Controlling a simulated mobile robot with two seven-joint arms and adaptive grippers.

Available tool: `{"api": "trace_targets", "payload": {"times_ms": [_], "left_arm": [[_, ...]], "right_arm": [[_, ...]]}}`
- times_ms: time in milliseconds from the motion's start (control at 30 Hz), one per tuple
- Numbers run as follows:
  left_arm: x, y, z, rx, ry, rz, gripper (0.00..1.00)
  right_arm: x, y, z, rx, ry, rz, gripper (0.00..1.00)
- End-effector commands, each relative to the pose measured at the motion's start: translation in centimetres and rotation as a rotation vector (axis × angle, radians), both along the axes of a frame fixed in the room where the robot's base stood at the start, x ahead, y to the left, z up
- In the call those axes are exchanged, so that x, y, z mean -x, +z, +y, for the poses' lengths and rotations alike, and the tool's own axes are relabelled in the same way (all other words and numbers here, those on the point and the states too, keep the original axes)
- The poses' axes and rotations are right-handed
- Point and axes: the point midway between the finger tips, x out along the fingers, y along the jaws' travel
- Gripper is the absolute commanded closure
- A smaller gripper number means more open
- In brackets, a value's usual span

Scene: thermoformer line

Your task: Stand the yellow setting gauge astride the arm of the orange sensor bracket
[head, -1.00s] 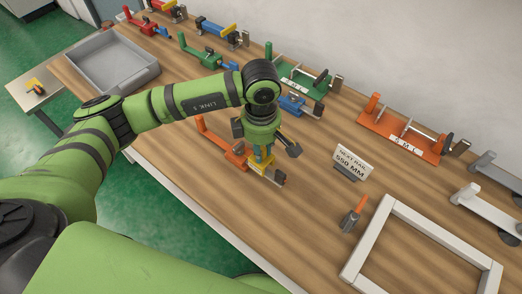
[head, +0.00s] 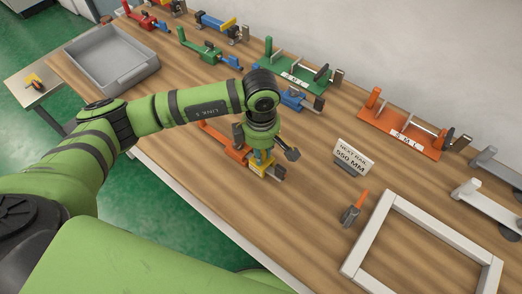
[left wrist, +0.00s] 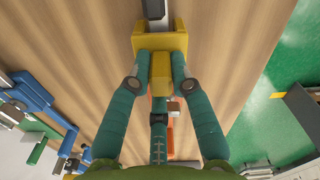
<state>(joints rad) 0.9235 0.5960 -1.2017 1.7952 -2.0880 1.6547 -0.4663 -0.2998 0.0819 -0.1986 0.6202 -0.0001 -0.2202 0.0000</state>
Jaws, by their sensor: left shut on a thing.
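The yellow setting gauge (head: 262,169) is held upright by my left gripper (head: 262,158), whose green fingers are shut on its raised middle block. In the left wrist view the gauge (left wrist: 179,40) fills the upper middle between the fingertips of the left gripper (left wrist: 160,72). The orange sensor bracket (head: 224,141) lies on the table under the gripper, its grey arm end (head: 279,173) showing right of the gauge. In the wrist view the grey arm (left wrist: 155,9) runs between the gauge's two sides. I cannot tell whether the gauge rests on the arm. My right gripper is not in view.
A "NEXT RAIL 550 MM" sign (head: 353,157) and an orange-handled tool (head: 354,209) stand to the right. A blue bracket (head: 293,99) is close behind the gripper. A grey tray (head: 112,83) is at far left.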

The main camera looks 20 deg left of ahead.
Motion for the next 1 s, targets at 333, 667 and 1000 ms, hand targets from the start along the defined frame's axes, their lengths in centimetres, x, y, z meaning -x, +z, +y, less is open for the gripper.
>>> {"api": "trace_targets", "payload": {"times_ms": [333,667,1000], "left_arm": [[0.0,0.0,0.0,0.0,0.0,0.0,0.55],[0.0,1.4,0.0,0.0,0.0,-0.001,0.55],[-0.2,8.1,0.0,0.001,-0.001,-0.008,0.55]], "right_arm": [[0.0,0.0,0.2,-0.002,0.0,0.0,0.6],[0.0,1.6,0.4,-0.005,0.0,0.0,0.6],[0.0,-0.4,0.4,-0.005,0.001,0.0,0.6]]}}
